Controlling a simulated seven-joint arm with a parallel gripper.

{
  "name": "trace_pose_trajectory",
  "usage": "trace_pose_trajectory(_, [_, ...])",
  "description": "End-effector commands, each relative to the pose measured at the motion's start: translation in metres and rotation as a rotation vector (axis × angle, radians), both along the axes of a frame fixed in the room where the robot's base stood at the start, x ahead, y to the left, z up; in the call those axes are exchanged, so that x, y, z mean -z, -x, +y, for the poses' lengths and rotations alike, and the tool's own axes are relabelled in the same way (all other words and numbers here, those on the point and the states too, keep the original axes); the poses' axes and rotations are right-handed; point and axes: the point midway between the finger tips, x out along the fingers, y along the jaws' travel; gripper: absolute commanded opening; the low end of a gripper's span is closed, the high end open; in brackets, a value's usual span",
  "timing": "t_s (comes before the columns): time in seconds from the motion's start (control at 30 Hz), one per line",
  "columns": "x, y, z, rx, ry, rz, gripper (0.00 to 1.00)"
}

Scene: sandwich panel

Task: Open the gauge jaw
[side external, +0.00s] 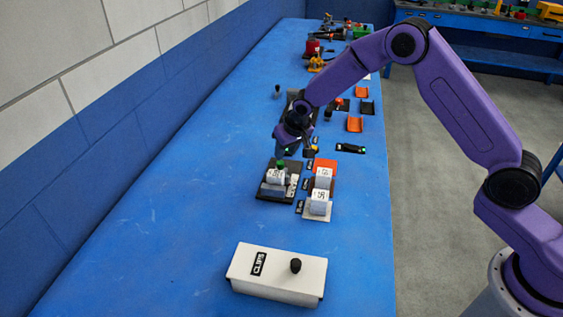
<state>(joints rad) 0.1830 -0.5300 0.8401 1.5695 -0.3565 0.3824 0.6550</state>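A small fixture on a dark plate (259,192) stands on the blue bench, with a white marked block (275,177), a green knob (280,164) and a grey block (272,190). It may be the gauge, but its label is too small to read. Whether any jaw on it is open or shut cannot be told. My gripper (297,150) is just behind and above this fixture, near the green knob. Its fingers are small and partly blend with the bench, so their opening and any contact are unclear.
Two white marked blocks (318,203) stand right of the fixture, on an orange and a pale base. A white CLIPS box (277,274) with a black knob is in front. Orange trays (354,124) and other items lie behind. The bench's left side is clear beside the wall.

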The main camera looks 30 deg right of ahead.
Motion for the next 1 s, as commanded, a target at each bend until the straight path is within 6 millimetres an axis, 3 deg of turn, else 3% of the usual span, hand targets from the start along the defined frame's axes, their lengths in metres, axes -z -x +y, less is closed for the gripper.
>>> trace_pose_trajectory(0.2, [0.033, -0.013, -0.001, 0.001, 0.001, 0.003, 0.35])
trace_pose_trajectory(0.4, [0.053, -0.022, -0.001, 0.001, 0.0, 0.0, 0.35])
trace_pose_trajectory(0.9, [0.063, -0.026, 0.0, 0.001, 0.0, -0.001, 0.35])
trace_pose_trajectory(1.0, [0.063, -0.026, 0.0, 0.0, 0.0, -0.001, 0.03])
